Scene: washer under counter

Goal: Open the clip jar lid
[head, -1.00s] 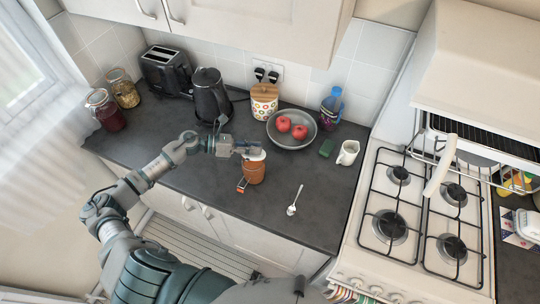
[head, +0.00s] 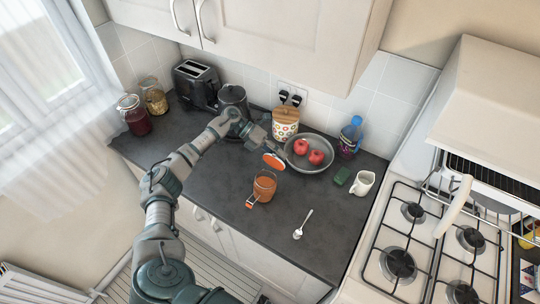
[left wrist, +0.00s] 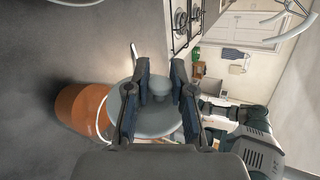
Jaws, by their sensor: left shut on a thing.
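The clip jar (head: 264,188), with orange-brown contents, stands upright on the dark counter. Its lid (head: 273,161) is swung up at the back of the jar, with its orange underside facing me. The wire clip with a red-orange part (head: 250,202) hangs loose at the jar's front left. My left gripper (head: 266,126) is behind the raised lid, whose grip point is partly hidden in the head view. In the left wrist view, its fingers (left wrist: 161,88) are shut on the knob of the grey lid (left wrist: 150,122), with the orange jar (left wrist: 80,108) at left. My right gripper does not show.
Behind are a kettle (head: 232,97), a patterned canister (head: 285,125) and a bowl (head: 326,166) of red apples. The counter in front of the jar is clear.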

